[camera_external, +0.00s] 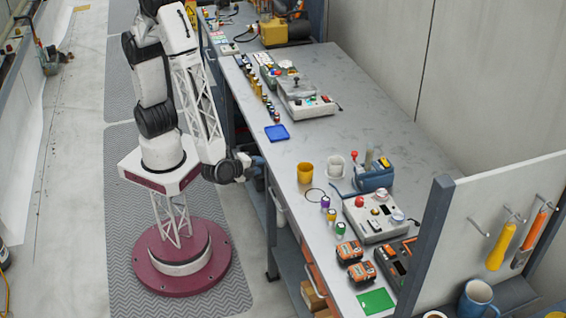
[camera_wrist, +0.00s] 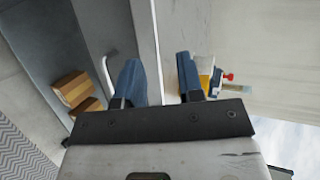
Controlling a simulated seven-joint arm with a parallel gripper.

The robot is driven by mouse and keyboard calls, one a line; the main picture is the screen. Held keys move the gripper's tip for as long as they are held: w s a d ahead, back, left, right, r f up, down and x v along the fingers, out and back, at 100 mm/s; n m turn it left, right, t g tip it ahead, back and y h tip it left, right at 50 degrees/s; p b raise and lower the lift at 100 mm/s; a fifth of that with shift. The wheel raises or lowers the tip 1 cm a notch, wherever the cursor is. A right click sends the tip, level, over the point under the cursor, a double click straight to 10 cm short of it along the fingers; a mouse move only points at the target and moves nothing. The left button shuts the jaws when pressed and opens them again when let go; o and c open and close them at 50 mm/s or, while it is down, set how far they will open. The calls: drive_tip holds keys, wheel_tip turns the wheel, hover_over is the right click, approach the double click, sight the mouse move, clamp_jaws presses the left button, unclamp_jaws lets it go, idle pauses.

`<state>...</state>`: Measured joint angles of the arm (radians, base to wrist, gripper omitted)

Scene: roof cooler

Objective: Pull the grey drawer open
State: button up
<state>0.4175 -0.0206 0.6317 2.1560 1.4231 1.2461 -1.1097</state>
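The grey drawer (camera_external: 279,200) is under the front edge of the workbench, with a pale bar handle low on its front. In the wrist view, the grey drawer front (camera_wrist: 120,25) is at upper middle and its curved handle (camera_wrist: 106,72) stands left of my left finger. The drawer looks closed. My gripper (camera_external: 259,161) is at the bench's front edge, further back along the bench than the handle. In the wrist view my gripper (camera_wrist: 157,62) has its two blue fingers apart with nothing between them but the bench edge behind. Contact with the handle cannot be told.
Cardboard boxes (camera_wrist: 72,90) sit on a lower shelf. The floor in front of the bench is mostly clear.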

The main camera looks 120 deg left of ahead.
sight(274, 199)
drive_tip(key=w+d+f+m+t+h, duration=0.1)
drive_tip(key=w+d+f+m+t, duration=0.2)
drive_tip(key=f, duration=0.7)
drive_tip(key=d+t, duration=0.2)
drive_tip(key=d, duration=0.2)
drive_tip(key=shift+d+f+m+t+h, duration=0.2)
drive_tip(key=shift+d+m+t+h, duration=0.1)
drive_tip(key=shift+h, duration=0.1)
drive_tip(key=shift+w+a, duration=0.1)
drive_tip(key=shift+a, duration=0.05)
drive_tip(key=shift+x, duration=3.7)
clamp_jaws()
